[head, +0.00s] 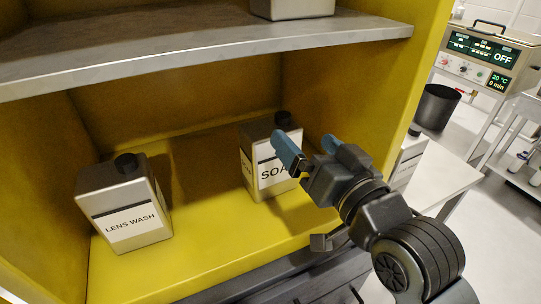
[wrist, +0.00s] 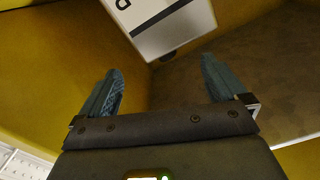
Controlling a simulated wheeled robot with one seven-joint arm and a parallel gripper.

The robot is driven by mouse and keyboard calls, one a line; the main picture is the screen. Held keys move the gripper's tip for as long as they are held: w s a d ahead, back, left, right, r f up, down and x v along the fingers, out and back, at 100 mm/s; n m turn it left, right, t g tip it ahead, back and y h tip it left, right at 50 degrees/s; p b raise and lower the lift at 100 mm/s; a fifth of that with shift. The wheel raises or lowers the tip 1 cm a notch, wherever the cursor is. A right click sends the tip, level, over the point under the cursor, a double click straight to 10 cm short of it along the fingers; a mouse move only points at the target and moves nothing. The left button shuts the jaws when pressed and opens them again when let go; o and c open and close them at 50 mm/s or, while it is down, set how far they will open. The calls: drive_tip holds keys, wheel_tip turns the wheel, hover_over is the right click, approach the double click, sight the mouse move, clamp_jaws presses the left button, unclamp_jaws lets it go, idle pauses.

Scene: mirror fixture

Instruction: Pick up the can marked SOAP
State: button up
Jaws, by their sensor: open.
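The SOAP can (head: 254,149) is a grey metal can with a black cap and a white label. It stands upright on the yellow cabinet floor at the right, and my gripper hides part of its label. My gripper (head: 312,148) is open and empty, in front of the can. In the wrist view a can with a white label (wrist: 170,24) shows at the top, beyond the two blue fingers of my gripper (wrist: 160,84) and not between them. I cannot tell from the frames whether a finger touches it.
A LENS WASH can (head: 125,205) stands at the left on the cabinet floor (head: 205,250). A grey shelf (head: 200,50) crosses above, with another can (head: 292,8) on it. The yellow right wall (head: 385,75) is close to my gripper. A dark bin (head: 436,107) stands outside.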

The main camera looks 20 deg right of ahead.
sight(278, 118)
drive_tip(key=w, duration=0.3)
drive_tip(key=w+p, duration=0.1)
drive_tip(key=w, duration=0.6)
drive_tip(key=shift+a+p, duration=0.3)
drive_tip(key=shift+p, duration=0.1)
